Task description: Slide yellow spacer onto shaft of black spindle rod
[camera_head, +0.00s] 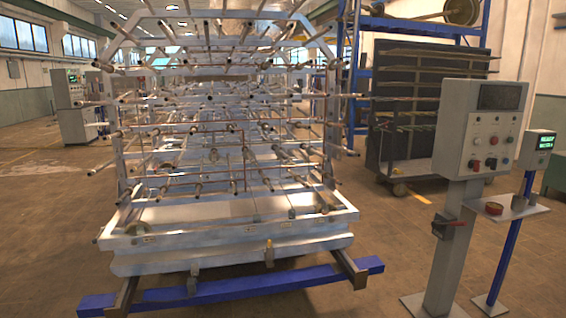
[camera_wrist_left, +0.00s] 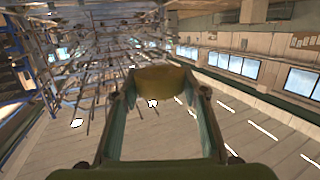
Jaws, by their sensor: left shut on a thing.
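My left gripper (camera_wrist_left: 160,88) shows only in the left wrist view, with its two fingers shut on a yellow spacer (camera_wrist_left: 162,77). The spacer looks like a short, rounded, dull yellow piece held between the fingertips. It is in the air, apart from the rack. Many rods stick out of the white rack (camera_head: 228,212) in the head view. I cannot tell which of them is the black spindle rod. My right gripper is in neither view.
A control box (camera_head: 484,137) on a post and a smaller panel (camera_head: 538,147) on a blue post stand right of the rack. A dark wheeled cart (camera_head: 400,150) is behind them. A blue bar (camera_head: 235,287) runs low along the rack's front. Open floor lies to the left.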

